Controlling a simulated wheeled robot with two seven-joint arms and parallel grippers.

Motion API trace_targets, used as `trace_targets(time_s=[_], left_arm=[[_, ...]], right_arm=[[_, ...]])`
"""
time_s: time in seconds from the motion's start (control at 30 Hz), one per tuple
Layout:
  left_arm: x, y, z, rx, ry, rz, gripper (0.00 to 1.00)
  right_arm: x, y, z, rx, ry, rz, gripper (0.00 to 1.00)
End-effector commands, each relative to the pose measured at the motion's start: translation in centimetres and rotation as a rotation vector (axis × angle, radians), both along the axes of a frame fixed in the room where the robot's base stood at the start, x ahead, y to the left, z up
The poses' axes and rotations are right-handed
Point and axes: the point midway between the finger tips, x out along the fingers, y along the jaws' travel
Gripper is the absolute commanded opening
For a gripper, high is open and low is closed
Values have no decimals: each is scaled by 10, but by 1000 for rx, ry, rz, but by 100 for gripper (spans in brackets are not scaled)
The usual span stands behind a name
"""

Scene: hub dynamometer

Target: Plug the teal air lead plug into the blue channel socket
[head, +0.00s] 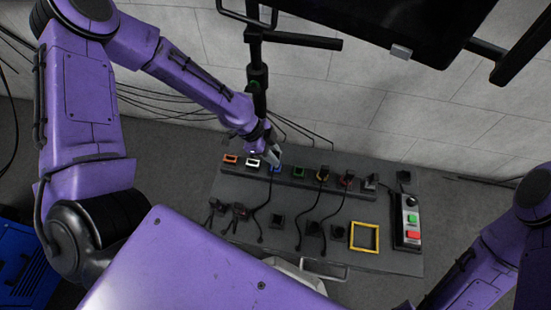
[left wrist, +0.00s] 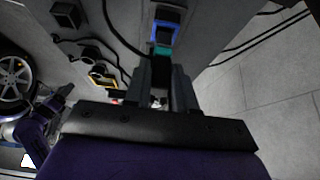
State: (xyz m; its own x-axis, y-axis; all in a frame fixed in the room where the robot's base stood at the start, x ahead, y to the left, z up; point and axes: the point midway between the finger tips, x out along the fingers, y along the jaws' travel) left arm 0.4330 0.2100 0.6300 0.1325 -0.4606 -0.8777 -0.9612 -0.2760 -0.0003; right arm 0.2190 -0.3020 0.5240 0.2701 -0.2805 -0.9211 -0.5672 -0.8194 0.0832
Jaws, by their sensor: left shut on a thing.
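My left gripper (head: 272,157) is at the back row of the panel, right over the blue channel socket (head: 276,170). In the left wrist view the blue-framed socket (left wrist: 164,33) lies straight ahead of the fingers. The left gripper (left wrist: 164,80) is shut on the teal air lead plug (left wrist: 162,51), a dark body with a teal band. The teal band lies right at the near edge of the blue frame. I cannot tell whether the plug touches or enters the socket. In the head view the gripper mostly hides the plug. My right gripper is out of view.
Orange (head: 231,159), white (head: 253,162) and green (head: 298,172) sockets flank the blue one; yellow and red ones further right hold leads. A yellow square frame (head: 364,238) and a button box (head: 411,222) are at right. Dark leads cross the panel. A monitor (head: 390,25) hangs above.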

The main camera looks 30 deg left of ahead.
Motion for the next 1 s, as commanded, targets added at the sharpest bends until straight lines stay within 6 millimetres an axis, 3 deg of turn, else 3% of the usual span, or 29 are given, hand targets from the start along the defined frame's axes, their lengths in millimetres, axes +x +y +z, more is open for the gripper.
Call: trace_targets(time_s=[0.9, 0.93, 1.0], left_arm=[[0, 0, -23, 0, 0, 1, 0], [0, 0, -23, 0, 0, 1, 28], [0, 0, -23, 0, 0, 1, 51]], right_arm=[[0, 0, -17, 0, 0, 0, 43], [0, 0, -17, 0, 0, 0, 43], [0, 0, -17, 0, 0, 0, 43]])
